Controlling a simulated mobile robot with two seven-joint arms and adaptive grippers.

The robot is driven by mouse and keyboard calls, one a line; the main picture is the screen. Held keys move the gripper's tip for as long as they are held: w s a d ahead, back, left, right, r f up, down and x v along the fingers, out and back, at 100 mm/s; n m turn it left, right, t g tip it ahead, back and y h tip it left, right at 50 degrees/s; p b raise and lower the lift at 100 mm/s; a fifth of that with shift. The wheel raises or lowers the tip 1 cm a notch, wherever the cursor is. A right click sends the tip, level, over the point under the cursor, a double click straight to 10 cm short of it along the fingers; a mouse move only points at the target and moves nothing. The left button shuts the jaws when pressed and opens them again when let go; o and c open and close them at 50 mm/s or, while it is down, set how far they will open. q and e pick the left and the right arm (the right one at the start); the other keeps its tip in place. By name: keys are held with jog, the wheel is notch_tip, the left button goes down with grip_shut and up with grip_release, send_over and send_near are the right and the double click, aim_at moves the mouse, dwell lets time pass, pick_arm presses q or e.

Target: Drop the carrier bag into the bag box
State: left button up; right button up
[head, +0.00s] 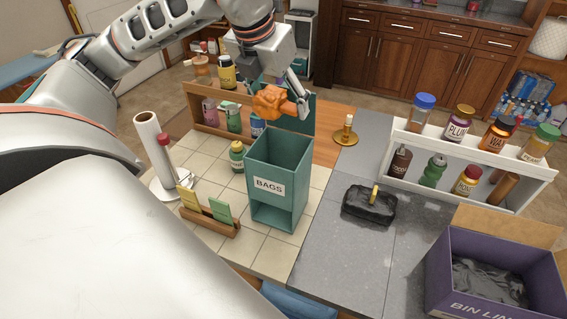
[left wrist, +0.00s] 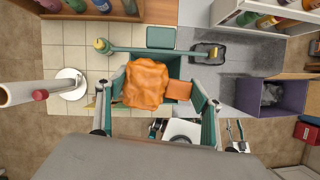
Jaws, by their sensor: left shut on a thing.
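The carrier bag (head: 274,103) is a crumpled orange bundle. My left gripper (head: 278,98) is shut on it and holds it up above the bag box. In the left wrist view the bag (left wrist: 146,84) sits between the two fingers, with an orange flap at its right. The bag box (head: 285,165) is a teal, open-topped box labelled BAGS, with an opening low in its front, standing on the tiled counter. In the left wrist view the bag covers much of the box (left wrist: 174,66). The exact height gap cannot be told.
A paper towel roll (head: 153,148) is further left.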

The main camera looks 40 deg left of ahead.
aim_at(278, 122)
pick_arm(q)
jog(key=shift+a+r+n, duration=0.15)
jog(key=shift+a+n, duration=0.1)
jog(key=shift+n, duration=0.05)
jog(key=shift+f, duration=0.55)
notch_tip(278, 122, down, 4)
jog(key=shift+r+b, duration=0.1)
jog(key=shift+b, duration=0.65)
jog(key=shift+f+b, duration=0.5)
pick_arm(e)
jog(key=shift+w+a+r+t+y, duration=0.2)
jog(key=shift+w+a+r, duration=0.1)
jog(key=shift+a, duration=0.3)
jog(key=shift+w+a+r+t+y, duration=0.1)
jog(key=shift+w+a+r+y, duration=0.15)
jog(key=shift+a, duration=0.3)
pick_arm(q)
jog(key=o, duration=0.8)
jog(key=shift+o, duration=0.9)
pick_arm(e)
jog(key=shift+d+f, duration=0.15)
jog(key=shift+f, duration=0.2)
